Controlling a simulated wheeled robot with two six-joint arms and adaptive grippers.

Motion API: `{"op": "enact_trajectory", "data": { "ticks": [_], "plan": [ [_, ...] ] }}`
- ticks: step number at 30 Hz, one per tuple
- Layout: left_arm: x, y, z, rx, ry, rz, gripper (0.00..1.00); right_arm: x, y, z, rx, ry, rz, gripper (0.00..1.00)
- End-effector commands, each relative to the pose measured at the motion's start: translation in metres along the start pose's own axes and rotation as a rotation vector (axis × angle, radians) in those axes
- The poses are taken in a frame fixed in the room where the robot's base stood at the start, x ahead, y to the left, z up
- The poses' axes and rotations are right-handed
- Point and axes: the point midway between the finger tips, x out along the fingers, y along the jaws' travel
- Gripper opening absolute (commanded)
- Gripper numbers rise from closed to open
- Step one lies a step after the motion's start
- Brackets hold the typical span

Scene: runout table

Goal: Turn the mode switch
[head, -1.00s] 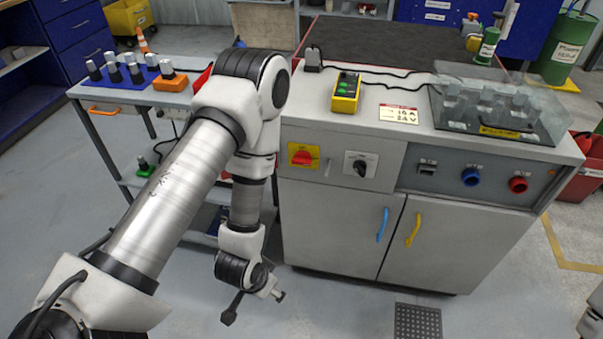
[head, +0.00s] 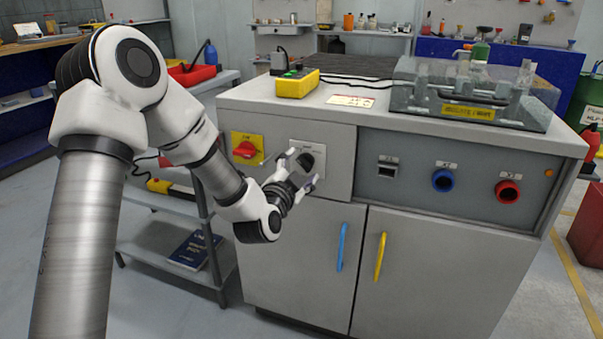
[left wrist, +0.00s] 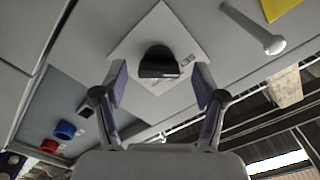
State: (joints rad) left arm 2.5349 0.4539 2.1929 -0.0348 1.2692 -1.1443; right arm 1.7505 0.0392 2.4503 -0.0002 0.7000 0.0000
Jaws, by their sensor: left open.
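The mode switch (head: 306,160) is a black rotary knob on a white square plate on the grey cabinet's front. In the left wrist view the knob (left wrist: 158,64) stands out from its plate, near the middle. My left gripper (head: 301,171) is open in front of the plate. In the left wrist view its two fingers (left wrist: 160,78) point at the panel, one on each side of the knob, with visible gaps to it. In the head view the gripper partly covers the plate. My right gripper is not in view.
A red switch on a yellow plate (head: 246,148) is left of the mode switch. A grey round-headed peg (left wrist: 270,42) sticks out nearby. Blue (head: 443,180) and red (head: 508,191) knobs are to the right. A yellow box (head: 297,84) lies on top.

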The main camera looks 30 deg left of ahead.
Motion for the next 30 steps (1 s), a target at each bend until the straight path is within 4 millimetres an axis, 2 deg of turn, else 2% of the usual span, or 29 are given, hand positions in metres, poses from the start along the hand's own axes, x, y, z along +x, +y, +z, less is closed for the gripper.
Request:
{"op": "enact_trajectory", "data": {
  "ticks": [3, 9, 10, 12, 15, 23, 30],
  "plan": [
    [0.010, 0.001, 0.000, 0.000, 0.000, 0.000, 0.70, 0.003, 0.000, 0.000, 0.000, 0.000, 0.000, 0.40],
    [0.011, 0.000, 0.000, -0.001, 0.000, 0.002, 0.70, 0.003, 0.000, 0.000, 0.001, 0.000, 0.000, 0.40],
    [0.011, 0.000, 0.000, -0.001, 0.000, 0.002, 0.67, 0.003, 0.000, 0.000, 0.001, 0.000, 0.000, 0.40],
    [0.011, 0.000, 0.000, -0.001, -0.001, 0.002, 0.42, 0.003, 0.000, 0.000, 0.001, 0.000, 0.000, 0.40],
    [0.011, 0.001, 0.000, -0.001, -0.001, 0.002, 0.10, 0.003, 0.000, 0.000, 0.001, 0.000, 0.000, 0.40],
    [0.010, 0.000, -0.001, 0.007, 0.000, 0.002, 0.11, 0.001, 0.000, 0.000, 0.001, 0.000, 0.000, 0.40],
    [0.011, -0.001, -0.002, 0.079, -0.003, 0.004, 0.11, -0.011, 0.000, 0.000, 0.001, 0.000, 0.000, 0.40]
  ]
}}
